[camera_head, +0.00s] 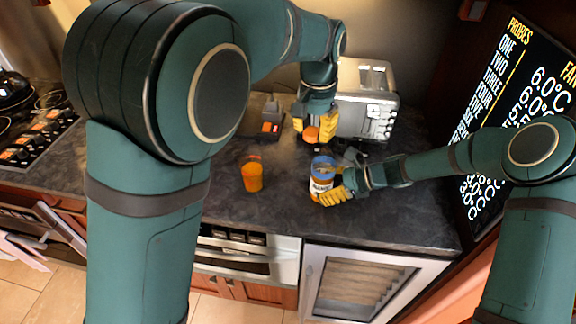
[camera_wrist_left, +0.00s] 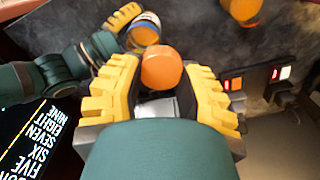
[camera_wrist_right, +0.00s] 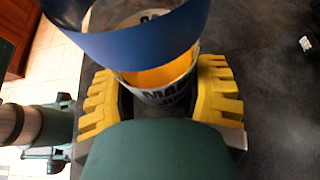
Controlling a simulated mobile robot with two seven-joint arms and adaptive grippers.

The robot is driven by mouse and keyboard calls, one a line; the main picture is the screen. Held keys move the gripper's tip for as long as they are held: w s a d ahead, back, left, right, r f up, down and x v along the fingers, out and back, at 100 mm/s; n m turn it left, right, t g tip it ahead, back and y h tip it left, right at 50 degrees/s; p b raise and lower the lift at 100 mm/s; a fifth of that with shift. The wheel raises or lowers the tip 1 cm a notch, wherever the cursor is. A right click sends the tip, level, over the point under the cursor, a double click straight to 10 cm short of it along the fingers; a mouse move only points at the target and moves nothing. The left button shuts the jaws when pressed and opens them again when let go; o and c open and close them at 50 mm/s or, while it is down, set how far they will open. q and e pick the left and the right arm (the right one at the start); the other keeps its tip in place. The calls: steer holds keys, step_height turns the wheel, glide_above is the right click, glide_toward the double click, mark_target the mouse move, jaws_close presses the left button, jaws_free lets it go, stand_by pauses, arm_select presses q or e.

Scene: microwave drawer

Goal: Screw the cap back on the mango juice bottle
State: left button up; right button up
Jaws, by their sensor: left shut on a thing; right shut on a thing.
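The mango juice bottle (camera_head: 321,178) stands on the dark counter, with a blue upper part and a white-and-orange label. My right gripper (camera_head: 333,194) is shut on its side. In the right wrist view the bottle (camera_wrist_right: 168,92) sits between the yellow fingers, its wide blue part toward the camera. My left gripper (camera_head: 312,128) is shut on the round orange cap (camera_head: 311,134), above and behind the bottle in the head view. In the left wrist view the cap (camera_wrist_left: 161,68) is between the fingertips, apart from the bottle (camera_wrist_left: 144,30). The cap's underside is hidden.
An orange glass (camera_head: 252,176) stands on the counter left of the bottle. A silver toaster-like appliance (camera_head: 367,100) stands behind my grippers. A dark box with orange parts (camera_head: 268,124) is at the back left. The stove (camera_head: 35,120) is far left. The counter's front middle is clear.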

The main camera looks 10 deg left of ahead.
arm_select(q)
steer(key=shift+n, duration=0.4)
steer(key=d, duration=0.1)
steer(key=w+d+r, duration=0.1)
steer(key=d+r, duration=0.1)
steer(key=shift+w+d, duration=0.15)
steer(key=shift+d, duration=0.15)
arm_select(e)
steer(key=shift+d, duration=0.1)
arm_select(q)
steer(key=shift+a+f, duration=0.1)
steer(key=shift+f, duration=1.85)
steer(key=shift+f, duration=0.75)
stand_by(0.8)
steer(key=o, duration=0.9)
steer(key=shift+o, duration=0.2)
